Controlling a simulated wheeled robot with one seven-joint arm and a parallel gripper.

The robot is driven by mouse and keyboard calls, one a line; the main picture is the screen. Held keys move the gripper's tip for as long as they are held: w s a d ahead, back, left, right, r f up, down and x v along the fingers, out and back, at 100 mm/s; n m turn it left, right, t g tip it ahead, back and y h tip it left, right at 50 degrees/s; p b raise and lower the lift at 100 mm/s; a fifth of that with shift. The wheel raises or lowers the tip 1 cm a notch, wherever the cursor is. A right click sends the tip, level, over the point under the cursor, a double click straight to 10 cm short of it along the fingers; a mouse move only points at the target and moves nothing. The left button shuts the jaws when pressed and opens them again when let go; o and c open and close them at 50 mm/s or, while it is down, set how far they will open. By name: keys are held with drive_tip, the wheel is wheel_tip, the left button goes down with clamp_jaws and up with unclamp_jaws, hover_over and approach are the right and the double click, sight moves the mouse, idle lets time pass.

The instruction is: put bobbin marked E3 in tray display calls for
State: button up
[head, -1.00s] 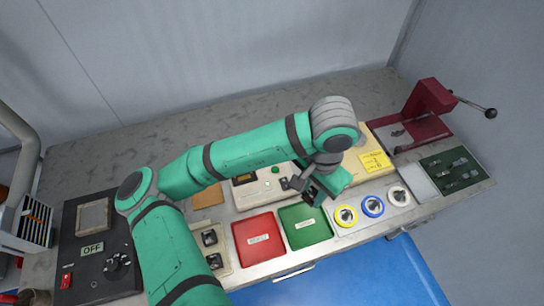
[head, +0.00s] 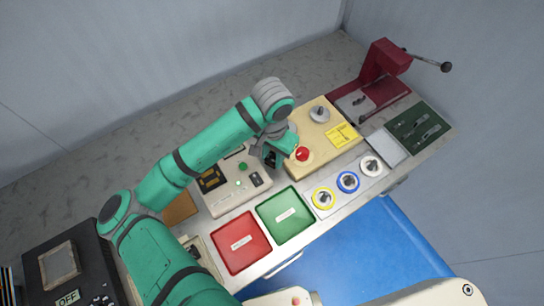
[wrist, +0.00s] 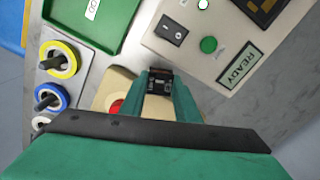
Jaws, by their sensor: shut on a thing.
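My gripper (head: 274,158) is shut on a small dark thing (wrist: 159,84), held between the green fingers (wrist: 157,78) in the wrist view; no E3 mark can be read on it. It is above the bench, between the tester and the cream box. The red tray (head: 240,243) and the green tray (head: 286,215) lie side by side, each with a white label too small to read.
The cream box (head: 325,140) has a red button (head: 303,154) close to my gripper. Yellow, blue and white rings with dark centres stand on a grey strip (head: 335,212). A red press (head: 385,62) with a lever stands at the back right. A dark box (head: 80,258) marked OFF is left.

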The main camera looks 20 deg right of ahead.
sight(272, 162)
drive_tip(key=shift+w+a+f, duration=0.1)
drive_tip(key=shift+w+f, duration=0.1)
drive_tip(key=shift+f, duration=1)
drive_tip(key=shift+s+f, duration=0.25)
drive_tip(key=shift+s, duration=0.05)
drive_tip(key=shift+f, duration=0.2)
drive_tip(key=o, duration=1.1)
drive_tip(key=shift+o, duration=0.2)
drive_tip(key=shift+r, duration=0.1)
